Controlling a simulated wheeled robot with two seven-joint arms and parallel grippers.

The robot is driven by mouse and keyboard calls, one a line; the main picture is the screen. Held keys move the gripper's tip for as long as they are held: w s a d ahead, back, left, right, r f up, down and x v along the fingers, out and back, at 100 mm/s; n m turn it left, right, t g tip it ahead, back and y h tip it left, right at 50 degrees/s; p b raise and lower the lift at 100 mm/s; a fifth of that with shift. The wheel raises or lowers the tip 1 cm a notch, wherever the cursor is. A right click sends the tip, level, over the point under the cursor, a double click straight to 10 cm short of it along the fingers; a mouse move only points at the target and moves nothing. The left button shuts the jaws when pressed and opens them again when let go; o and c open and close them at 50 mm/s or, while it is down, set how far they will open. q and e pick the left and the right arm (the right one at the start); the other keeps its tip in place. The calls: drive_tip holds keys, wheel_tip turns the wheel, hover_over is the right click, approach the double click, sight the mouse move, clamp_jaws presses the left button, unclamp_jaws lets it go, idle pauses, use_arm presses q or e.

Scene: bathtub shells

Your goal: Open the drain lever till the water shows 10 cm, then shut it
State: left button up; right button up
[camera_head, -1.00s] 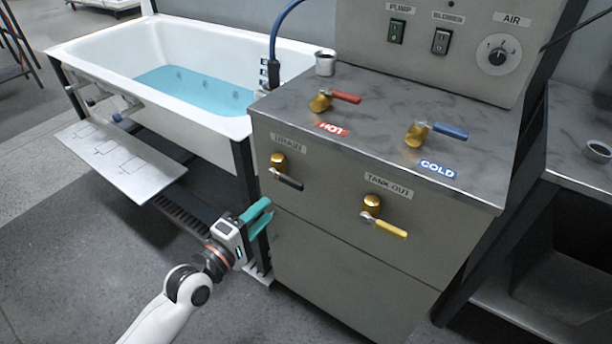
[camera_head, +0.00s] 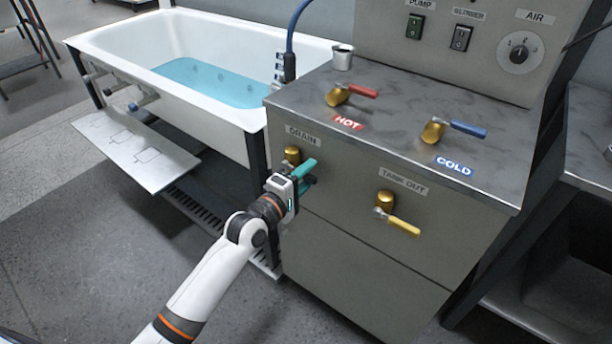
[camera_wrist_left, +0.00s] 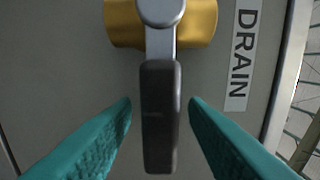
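The drain lever has a brass valve body (camera_head: 292,155) under the DRAIN label (camera_head: 303,136) on the cabinet front. Its black handle (camera_wrist_left: 160,115) shows in the left wrist view, between the two teal fingers of my left gripper (camera_wrist_left: 160,135). The fingers are apart, with a gap on each side of the handle. In the head view my left gripper (camera_head: 309,173) covers the handle. The bathtub (camera_head: 205,110) holds blue water (camera_head: 215,83). I cannot read a depth mark on the tub. My right gripper is not in view.
The tank-out valve with a yellow handle (camera_head: 403,226) is right of my left gripper. The hot lever (camera_head: 362,90) and cold lever (camera_head: 468,129) are on the countertop. A metal cup (camera_head: 343,58) stands at the counter's back left. A white panel (camera_head: 135,150) juts out below the tub.

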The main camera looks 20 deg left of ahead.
use_arm(q)
clamp_jaws()
